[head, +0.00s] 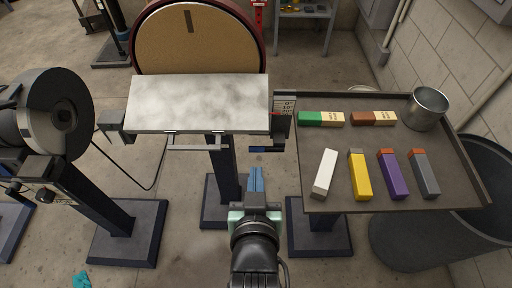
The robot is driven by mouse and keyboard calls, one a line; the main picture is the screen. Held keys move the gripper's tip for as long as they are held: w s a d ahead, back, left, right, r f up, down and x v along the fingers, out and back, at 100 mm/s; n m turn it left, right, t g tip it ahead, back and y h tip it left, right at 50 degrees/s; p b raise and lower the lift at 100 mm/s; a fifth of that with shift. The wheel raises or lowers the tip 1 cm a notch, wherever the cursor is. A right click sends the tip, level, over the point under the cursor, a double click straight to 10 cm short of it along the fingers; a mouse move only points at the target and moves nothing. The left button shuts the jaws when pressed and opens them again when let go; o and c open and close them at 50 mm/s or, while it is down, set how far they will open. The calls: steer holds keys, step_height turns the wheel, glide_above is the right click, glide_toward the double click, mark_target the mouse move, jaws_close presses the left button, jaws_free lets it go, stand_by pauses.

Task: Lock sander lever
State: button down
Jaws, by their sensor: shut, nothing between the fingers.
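The disc sander stands at the top centre, with a tan round disc (197,40) behind a pale tilted work table (195,105). A lever (265,149) with a dark bar and a blue end lies roughly level below the table's right front corner, close to an angle scale (284,104). My gripper (256,171) is in the lower middle, its blue fingers together and empty. The fingertips appear just below the lever in the picture. I cannot tell whether they touch it, nor whether the lever is locked.
A dark tray table (390,140) at right holds several coloured blocks and a metal cup (428,107). A large grey bin (405,240) stands beneath its right side. A grinder (55,115) on a pedestal is at left. Concrete floor shows between the pedestals.

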steer(key=shift+w, duration=0.1)
glide_above(256, 151)
steer(key=s, duration=0.4)
step_height(256, 151, down, 4)
steer(key=shift+w+f, duration=0.25)
steer(key=shift+f, duration=0.25)
steer(key=shift+w+f, duration=0.25)
steer(key=shift+f, duration=0.2)
steer(key=shift+w+f, duration=0.3)
steer(key=shift+f, duration=0.5)
steer(key=shift+w+f+b, duration=0.1)
steer(key=shift+b, duration=0.25)
steer(key=shift+a+n+b, duration=0.1)
steer(key=shift+n+b, duration=0.2)
